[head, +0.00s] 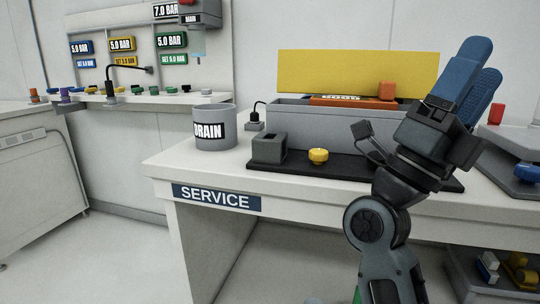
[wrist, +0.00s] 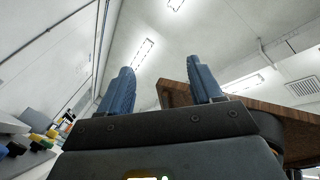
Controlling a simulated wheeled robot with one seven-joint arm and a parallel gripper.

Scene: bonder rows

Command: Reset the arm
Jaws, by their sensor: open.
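My gripper (head: 466,82) is raised in front of the right part of the service bench, its two blue fingers pointing up and slightly right in the head view. In the wrist view my gripper (wrist: 162,88) is open, with a clear gap between the fingers and nothing held. The wrist camera looks up toward the ceiling. My arm hides part of the bench's black mat and part of the grey box behind it.
The service bench (head: 300,190) carries a grey DRAIN pot (head: 215,128), a yellow knob (head: 318,155) and a grey box (head: 300,112) with a raised yellow lid (head: 355,72). A gauge panel (head: 135,45) hangs at back left. Floor (head: 110,255) at left is clear.

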